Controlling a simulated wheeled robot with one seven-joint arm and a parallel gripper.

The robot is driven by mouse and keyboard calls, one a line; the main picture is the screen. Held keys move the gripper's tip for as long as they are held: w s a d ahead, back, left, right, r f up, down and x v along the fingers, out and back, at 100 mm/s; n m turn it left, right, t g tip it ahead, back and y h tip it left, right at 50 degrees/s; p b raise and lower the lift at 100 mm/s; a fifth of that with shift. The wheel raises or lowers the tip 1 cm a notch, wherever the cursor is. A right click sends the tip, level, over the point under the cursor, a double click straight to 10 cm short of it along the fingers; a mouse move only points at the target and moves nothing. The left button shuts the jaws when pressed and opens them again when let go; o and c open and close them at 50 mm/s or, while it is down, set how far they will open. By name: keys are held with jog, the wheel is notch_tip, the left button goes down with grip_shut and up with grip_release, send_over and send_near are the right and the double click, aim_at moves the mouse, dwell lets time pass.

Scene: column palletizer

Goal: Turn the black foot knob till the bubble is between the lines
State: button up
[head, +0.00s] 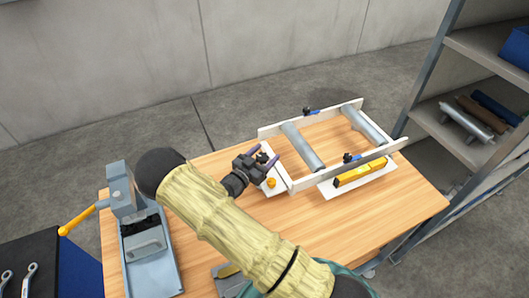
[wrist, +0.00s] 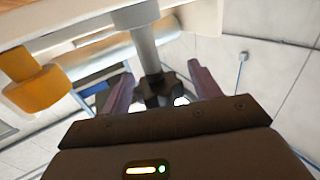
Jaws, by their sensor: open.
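The black foot knob (wrist: 158,90) shows in the wrist view at the lower end of a grey post, between the two purple fingers of my gripper (wrist: 160,88). The fingers are open on either side of it, with what looks like a gap at each side. In the head view my gripper (head: 267,160) is at the left end of the white roller frame (head: 292,184). The yellow level (head: 360,172) lies on a white plate at the frame's front right. Its bubble is too small to read.
An orange knob (head: 271,182) sits beside my gripper, also in the wrist view (wrist: 35,82). A grey press (head: 122,190) with a yellow handle stands on the wooden table's left. Shelves (head: 470,125) stand close on the right. The table's front right is clear.

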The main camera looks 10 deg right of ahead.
jog(key=c, duration=1)
jog(key=shift+n+t+y+b, duration=0.35)
jog(key=shift+n+t+y, duration=0.15)
jog(key=shift+t, duration=0.1)
jog(key=n+t+y+b, duration=0.1)
jog(key=y, duration=0.1)
jog(key=n+t+y+b, duration=0.1)
jog(key=n+t+y, duration=0.1)
jog(key=shift+w+f+n+t, duration=0.15)
jog(key=shift+n+t, duration=0.15)
jog(key=shift+w+a+n+t+y+b, duration=0.15)
jog(key=shift+n+t+y+b, duration=0.25)
jog(key=shift+n+y, duration=0.45)
jog(key=shift+s+a+n+t+y+b, duration=0.1)
jog(key=shift+n+t+y+b, duration=0.25)
jog(key=shift+y, duration=0.9)
jog(key=shift+w, duration=0.1)
jog(key=o, duration=1)
